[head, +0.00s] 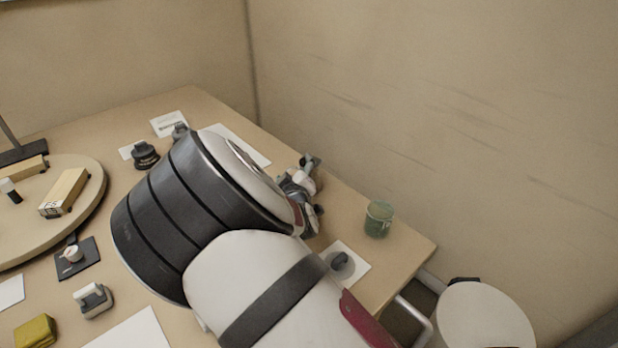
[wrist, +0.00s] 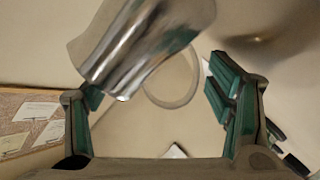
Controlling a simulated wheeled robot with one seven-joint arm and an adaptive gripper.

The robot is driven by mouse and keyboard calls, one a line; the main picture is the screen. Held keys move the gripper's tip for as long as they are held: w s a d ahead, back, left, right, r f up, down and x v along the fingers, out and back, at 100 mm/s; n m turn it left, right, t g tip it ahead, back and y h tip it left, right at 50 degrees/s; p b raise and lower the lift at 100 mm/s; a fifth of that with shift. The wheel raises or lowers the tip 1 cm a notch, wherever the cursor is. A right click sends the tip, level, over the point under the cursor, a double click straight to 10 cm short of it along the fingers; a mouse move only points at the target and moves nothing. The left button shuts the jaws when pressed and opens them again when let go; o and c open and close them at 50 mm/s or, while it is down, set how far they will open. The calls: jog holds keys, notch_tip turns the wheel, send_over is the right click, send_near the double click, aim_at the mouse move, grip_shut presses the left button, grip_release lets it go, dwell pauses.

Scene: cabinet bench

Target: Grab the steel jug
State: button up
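The steel jug (wrist: 140,45) shows in the wrist view as a shiny metal body at the top centre, tilted in the picture and cut off by the top edge. A ring-like loop at its right looks like its handle. My gripper (wrist: 158,103) is open, with one green-padded finger at the left and one at the right. The jug lies ahead, toward the left finger; I cannot tell whether they touch. In the head view my arm covers most of the gripper (head: 303,190), and I cannot make out the jug there.
A green cup (head: 378,220) stands on the table's right side, near a white card with a grey knob (head: 341,261). A round board (head: 45,215) with wooden blocks is at the left. A dark weight (head: 145,156), a grey-white block (head: 93,299) and a yellow block (head: 36,331) stand nearby.

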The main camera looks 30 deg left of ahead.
jog(key=c, duration=1.3)
jog(key=shift+r, duration=0.1)
jog(key=shift+s+r+p, duration=0.1)
jog(key=shift+r+p, duration=0.3)
jog(key=shift+r, duration=1.4)
jog(key=shift+d+f+p+v, duration=0.3)
jog(key=shift+f+v, duration=0.1)
jog(key=shift+v, duration=2.2)
jog(key=shift+d+f+p+v, duration=0.35)
jog(key=shift+f+v, duration=0.1)
jog(key=shift+v, duration=2.15)
jog(key=shift+d+f+p+v, duration=0.3)
jog(key=shift+f+v, duration=0.1)
jog(key=shift+v, duration=2.15)
jog(key=shift+d, duration=0.1)
